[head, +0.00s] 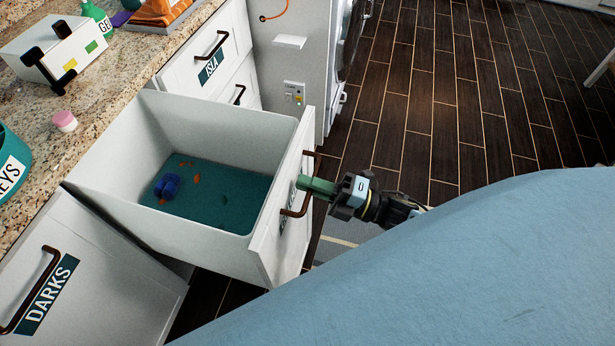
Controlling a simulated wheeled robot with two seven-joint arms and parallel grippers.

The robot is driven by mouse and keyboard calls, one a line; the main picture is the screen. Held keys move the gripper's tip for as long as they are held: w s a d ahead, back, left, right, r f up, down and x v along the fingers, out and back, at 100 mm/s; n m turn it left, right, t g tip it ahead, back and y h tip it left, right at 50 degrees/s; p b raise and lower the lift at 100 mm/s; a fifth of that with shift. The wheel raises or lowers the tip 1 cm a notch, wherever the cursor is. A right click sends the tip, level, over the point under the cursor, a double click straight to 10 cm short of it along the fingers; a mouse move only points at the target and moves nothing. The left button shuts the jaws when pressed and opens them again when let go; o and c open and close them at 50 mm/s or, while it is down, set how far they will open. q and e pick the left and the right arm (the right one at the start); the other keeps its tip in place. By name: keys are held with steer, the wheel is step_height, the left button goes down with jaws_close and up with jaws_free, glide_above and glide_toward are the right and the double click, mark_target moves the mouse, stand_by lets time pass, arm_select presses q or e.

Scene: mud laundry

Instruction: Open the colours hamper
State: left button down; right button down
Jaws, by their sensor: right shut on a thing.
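A white hamper drawer (220,108) stands pulled far out from under the granite counter. Its label is seen edge-on and cannot be read. A dark blue bunched item (167,186) and several small orange bits lie on its teal bottom. The brown bar handle (285,212) is on the drawer's front. My right gripper (312,186) comes from the right and is shut on this handle, at its middle. My left gripper is not in view.
The DARKS hamper (95,270) is at the lower left, with its own handle. The ISLA drawer (212,50) is shut beyond the open one. The granite counter (110,75) holds a white box (58,58) and a pink-topped piece (64,121). Dark floor is clear at upper right.

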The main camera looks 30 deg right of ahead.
steer(key=shift+s+d, duration=0.15)
steer(key=shift+s, duration=0.05)
steer(key=c, duration=1.6)
jaws_free()
steer(key=shift+o, duration=0.2)
steer(key=shift+d, duration=0.1)
steer(key=v, duration=1.3)
steer(key=shift+s+d+f, duration=0.1)
